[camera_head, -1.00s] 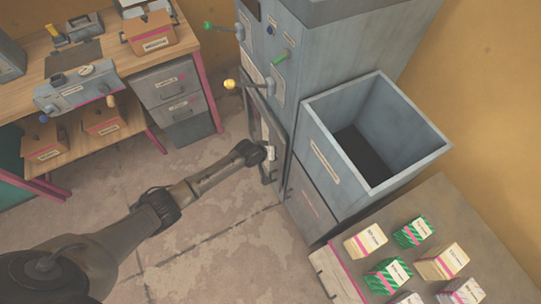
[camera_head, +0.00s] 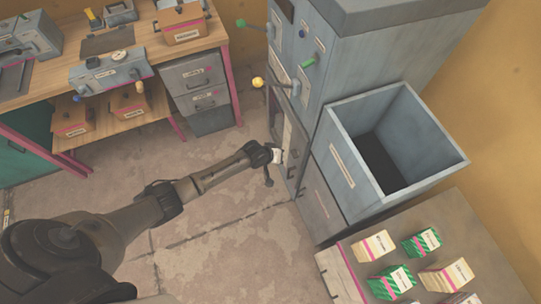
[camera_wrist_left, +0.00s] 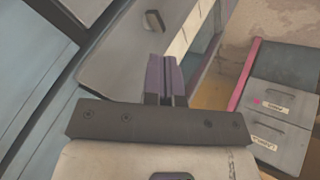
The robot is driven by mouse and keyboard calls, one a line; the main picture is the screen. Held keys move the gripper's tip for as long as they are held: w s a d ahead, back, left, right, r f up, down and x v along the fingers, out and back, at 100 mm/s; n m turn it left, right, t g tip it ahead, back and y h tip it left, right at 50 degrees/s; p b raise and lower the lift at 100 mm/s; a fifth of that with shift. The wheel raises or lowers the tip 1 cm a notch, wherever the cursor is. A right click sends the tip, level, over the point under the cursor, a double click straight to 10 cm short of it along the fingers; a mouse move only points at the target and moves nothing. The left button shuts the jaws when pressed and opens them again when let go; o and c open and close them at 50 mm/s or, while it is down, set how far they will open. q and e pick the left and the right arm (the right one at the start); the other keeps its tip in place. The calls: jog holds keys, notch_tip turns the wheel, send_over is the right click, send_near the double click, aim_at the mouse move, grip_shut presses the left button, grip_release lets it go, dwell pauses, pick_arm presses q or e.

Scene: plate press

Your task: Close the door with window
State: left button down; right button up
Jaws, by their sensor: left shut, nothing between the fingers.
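The door with window (camera_head: 288,140) is a narrow grey framed panel on the front of the tall blue-grey machine (camera_head: 345,60). It is seen nearly edge-on in the head view and seems to stand slightly ajar; the exact gap is unclear. My left gripper (camera_head: 278,156) is at the door's outer side, by its lower half; contact cannot be told. In the left wrist view its fingers (camera_wrist_left: 165,80) are shut and empty, in front of a grey panel (camera_wrist_left: 118,50) with a small handle (camera_wrist_left: 153,22). My right gripper is not in view.
An open-topped bin (camera_head: 343,150) juts from the machine, right of the door. A low table with several cartons (camera_head: 373,245) stands at the lower right. A workbench (camera_head: 150,60) with drawers (camera_head: 200,88) is at the upper left. The floor (camera_head: 220,215) between is clear.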

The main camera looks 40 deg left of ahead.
pick_arm(q)
jog(key=s+d+r+p, duration=0.1)
jog(key=s+r, duration=0.3)
jog(key=r, duration=0.2)
jog(key=shift+s+r+p, duration=0.15)
jog(key=shift+r+p, duration=0.1)
jog(key=shift+p, duration=0.15)
jog(key=s+d+r+m+y, duration=0.1)
jog(key=s+r+m, duration=0.2)
jog(key=r+m, duration=0.3)
jog(key=s+d+r+m+y, duration=0.1)
jog(key=s+r+m+y, duration=0.2)
jog(key=r, duration=0.6)
jog(key=s+d+r+h, duration=0.1)
jog(key=s+r, duration=0.1)
jog(key=s, duration=0.8)
jog(key=s+d+f+n+g+h, duration=0.1)
jog(key=s+f+g, duration=0.15)
jog(key=s, duration=0.35)
jog(key=s+d+f+n+g, duration=0.1)
jog(key=s+f, duration=0.2)
jog(key=s, duration=0.3)
notch_tip(320, 180, up, 21)
jog(key=p, duration=2.1)
jog(key=shift+a, duration=0.3)
